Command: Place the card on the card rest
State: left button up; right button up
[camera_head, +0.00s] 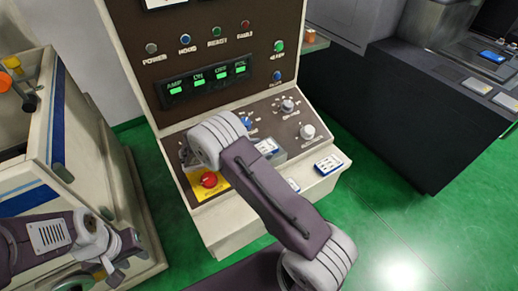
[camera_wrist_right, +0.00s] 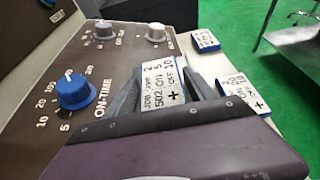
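In the right wrist view, a white card (camera_wrist_right: 166,84) with black print reading JOB 502 stands between the dark fingers of my right gripper (camera_wrist_right: 168,92), which appear to touch both edges. The head view shows this card (camera_head: 267,146) on the console's sloped front, below the blue knob; my arm hides most of the gripper. A pale grey piece (camera_head: 279,158) sits just below the card; I cannot tell whether it is the card rest. Two more cards, one at right (camera_head: 328,163) and one nearer (camera_head: 293,184), lie on the ledge. My left gripper (camera_head: 112,268) is at lower left, its fingers unclear.
The console (camera_head: 240,235) carries knobs, lamps and a red button (camera_head: 208,179) on a yellow plate beside my right arm. The blue ON-TIME knob (camera_wrist_right: 75,91) is close to the right gripper. A cream cabinet (camera_head: 85,150) stands left, a dark bench (camera_head: 400,120) right.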

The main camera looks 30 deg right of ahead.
jog(key=shift+r, duration=0.2)
jog(key=shift+a, duration=0.4)
jog(key=b+v, duration=0.2)
jog(key=v, duration=0.9)
jog(key=shift+d+b, duration=0.1)
jog(key=shift+b, duration=0.2)
jog(key=shift+a+r, duration=0.2)
jog(key=shift+r, duration=0.05)
